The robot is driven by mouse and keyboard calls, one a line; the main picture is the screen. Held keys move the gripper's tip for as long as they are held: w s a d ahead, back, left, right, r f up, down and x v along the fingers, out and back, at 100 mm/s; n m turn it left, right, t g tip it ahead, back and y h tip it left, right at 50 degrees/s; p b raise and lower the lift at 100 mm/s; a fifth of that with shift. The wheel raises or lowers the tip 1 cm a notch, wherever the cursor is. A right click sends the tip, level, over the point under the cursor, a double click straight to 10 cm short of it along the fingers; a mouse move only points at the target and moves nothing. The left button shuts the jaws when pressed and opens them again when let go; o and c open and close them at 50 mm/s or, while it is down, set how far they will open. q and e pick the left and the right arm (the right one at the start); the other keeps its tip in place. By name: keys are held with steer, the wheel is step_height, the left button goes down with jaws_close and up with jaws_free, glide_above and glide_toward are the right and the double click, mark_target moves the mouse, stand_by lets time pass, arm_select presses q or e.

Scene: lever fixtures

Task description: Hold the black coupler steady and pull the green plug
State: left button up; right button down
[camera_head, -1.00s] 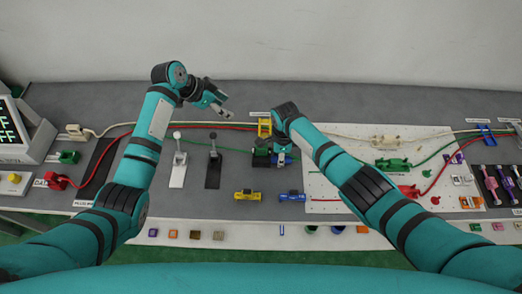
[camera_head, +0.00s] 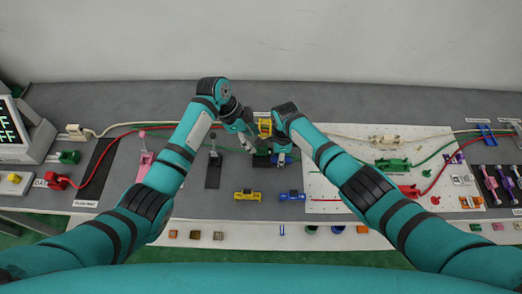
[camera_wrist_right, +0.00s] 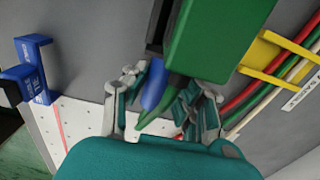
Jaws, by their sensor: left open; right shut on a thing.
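The green plug (camera_wrist_right: 212,42) fills the top middle of the right wrist view, with a tapered green tail running down between my right fingers (camera_wrist_right: 162,105). My right gripper (camera_head: 279,158) is shut on the plug; a blue tapered piece (camera_wrist_right: 155,85) lies beside the tail. The black coupler (camera_wrist_right: 160,22) is directly left of the plug in the wrist view. In the head view the black coupler (camera_head: 261,161) is small and partly hidden by my grippers. My left gripper (camera_head: 246,141) is open just left of it; contact cannot be told.
A yellow cable bracket (camera_head: 265,127) stands just behind, with red, green and white cables. A yellow fixture (camera_head: 247,196) and a blue fixture (camera_head: 291,196) stand in front. A black-based lever (camera_head: 213,168) stands left, and a white perforated board (camera_head: 340,190) lies right.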

arm_select(q)
glide_above(257, 161)
steer(key=w, duration=0.2)
steer(key=shift+f, duration=2.15)
jaws_close()
